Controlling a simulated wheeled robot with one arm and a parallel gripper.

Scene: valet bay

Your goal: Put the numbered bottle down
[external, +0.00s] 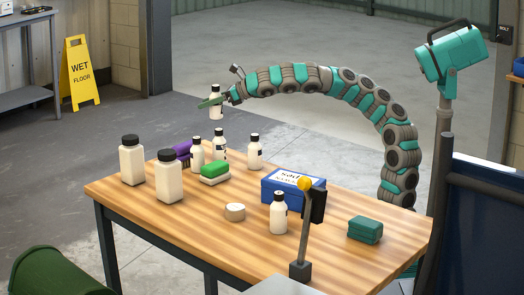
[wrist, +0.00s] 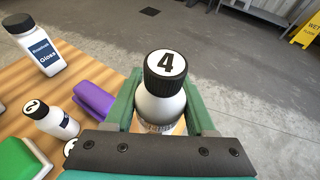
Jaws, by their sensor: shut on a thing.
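My gripper (external: 212,102) is shut on a white bottle with a black cap (external: 216,107), held upright in the air near the table's far edge. In the wrist view the bottle's cap (wrist: 165,64) reads "4" and the green fingers (wrist: 163,108) clasp its sides. The bottle's lower part is hidden by the gripper. A similar bottle numbered 2 (wrist: 56,122) stands on the table. In the external view, similar small bottles stand on the wooden table (external: 330,245), including one at the back (external: 255,154) and one in front (external: 279,214).
A purple block (external: 184,150), a green-and-white sponge (external: 215,172), large white bottles (external: 132,162), a round pale puck (external: 235,212), a blue box (external: 283,190) and a green box (external: 365,229) are on the table.

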